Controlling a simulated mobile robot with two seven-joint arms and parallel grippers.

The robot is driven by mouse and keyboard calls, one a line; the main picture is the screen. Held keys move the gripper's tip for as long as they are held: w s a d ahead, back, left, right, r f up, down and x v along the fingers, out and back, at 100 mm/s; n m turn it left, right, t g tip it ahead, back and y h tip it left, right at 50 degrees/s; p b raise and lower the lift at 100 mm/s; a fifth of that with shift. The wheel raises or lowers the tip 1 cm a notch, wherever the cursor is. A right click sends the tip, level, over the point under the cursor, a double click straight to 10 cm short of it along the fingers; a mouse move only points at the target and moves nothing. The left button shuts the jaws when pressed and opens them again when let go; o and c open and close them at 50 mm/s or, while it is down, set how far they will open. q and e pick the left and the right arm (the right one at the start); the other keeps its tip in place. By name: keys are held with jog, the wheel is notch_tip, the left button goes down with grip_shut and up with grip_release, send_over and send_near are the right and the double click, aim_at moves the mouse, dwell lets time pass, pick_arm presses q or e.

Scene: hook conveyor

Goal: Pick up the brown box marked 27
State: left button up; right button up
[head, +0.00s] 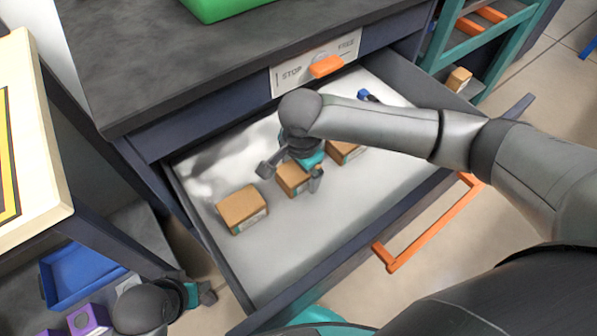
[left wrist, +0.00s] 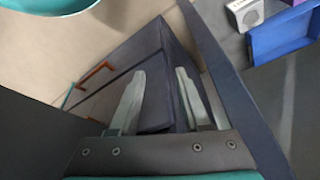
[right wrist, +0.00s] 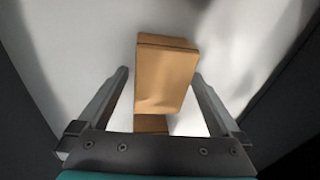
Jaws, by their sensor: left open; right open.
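Three brown boxes lie in a row in the open drawer (head: 340,215): a left one (head: 242,208), a middle one (head: 292,181) and a right one (head: 342,153) partly behind my right arm. Their labels are too small to read, so I cannot tell which is marked 27. My right gripper (head: 290,174) is open over the middle box, pointing down. In the right wrist view a brown box (right wrist: 165,78) shows between the spread fingers, apart from both; part of another box (right wrist: 152,124) shows below it. My left gripper (head: 205,292) is open and empty, outside the drawer at lower left.
A small blue item (head: 366,96) lies at the drawer's back right. An orange handle (head: 430,225) is on the drawer front. The dark worktop (head: 200,75) overhangs the drawer's back. A blue bin (head: 80,275) and purple box (head: 88,320) are at lower left.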

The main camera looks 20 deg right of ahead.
jog(key=shift+f+p, duration=0.2)
jog(key=shift+p, duration=0.3)
dwell(0.5)
jog(key=c, duration=1.3)
